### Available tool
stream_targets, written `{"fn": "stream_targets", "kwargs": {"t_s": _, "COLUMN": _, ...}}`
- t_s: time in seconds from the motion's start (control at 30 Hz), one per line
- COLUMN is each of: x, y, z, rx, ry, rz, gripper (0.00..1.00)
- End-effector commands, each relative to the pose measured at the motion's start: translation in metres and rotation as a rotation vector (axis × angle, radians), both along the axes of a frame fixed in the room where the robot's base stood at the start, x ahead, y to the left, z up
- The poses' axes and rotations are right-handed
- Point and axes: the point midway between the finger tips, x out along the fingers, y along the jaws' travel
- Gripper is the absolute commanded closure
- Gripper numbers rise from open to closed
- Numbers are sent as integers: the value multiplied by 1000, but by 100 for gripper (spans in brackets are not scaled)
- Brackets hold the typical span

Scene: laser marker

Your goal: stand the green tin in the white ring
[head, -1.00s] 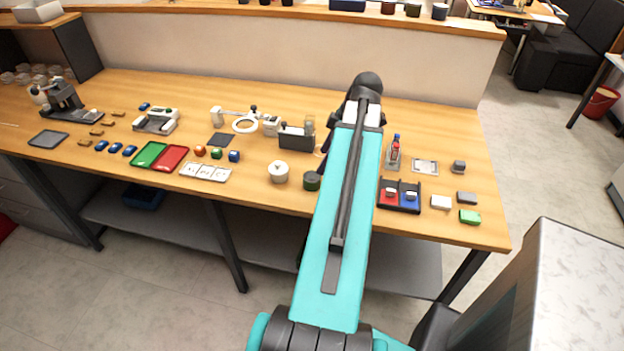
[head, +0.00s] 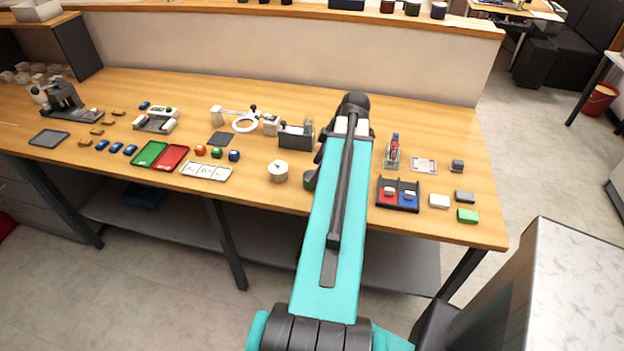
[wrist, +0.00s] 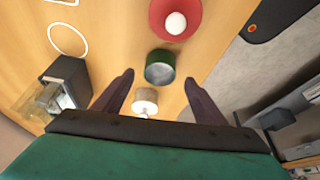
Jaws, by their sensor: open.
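The green tin (wrist: 160,67) stands on the table, a short dark green cylinder. In the head view the tin (head: 310,180) is partly hidden by my arm. In the wrist view it appears between and just beyond the fingertips of my gripper (wrist: 159,77), which is open and empty. I cannot tell how high the gripper is above the tin. The white ring (wrist: 68,38) is a thin outline lying on the table, left of the tin in the wrist view, with nothing in it. My arm hides the ring in the head view.
A pale roll (head: 278,171) stands close beside the tin. A red dish with a white ball (wrist: 175,22) lies on its other side. Bare table lies between tin and ring.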

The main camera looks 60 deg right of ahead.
Motion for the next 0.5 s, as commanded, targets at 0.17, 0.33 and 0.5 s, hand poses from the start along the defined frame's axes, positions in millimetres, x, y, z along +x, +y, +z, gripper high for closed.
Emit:
{"fn": "stream_targets", "kwargs": {"t_s": 0.17, "x": 2, "y": 1, "z": -2, "rx": 1, "ry": 0, "rz": 0, "gripper": 35}}
{"fn": "stream_targets", "kwargs": {"t_s": 0.33, "x": 6, "y": 2, "z": -9, "rx": 1, "ry": 1, "rz": 2, "gripper": 35}}
{"fn": "stream_targets", "kwargs": {"t_s": 0.5, "x": 12, "y": 4, "z": -20, "rx": 1, "ry": 1, "rz": 2, "gripper": 35}}
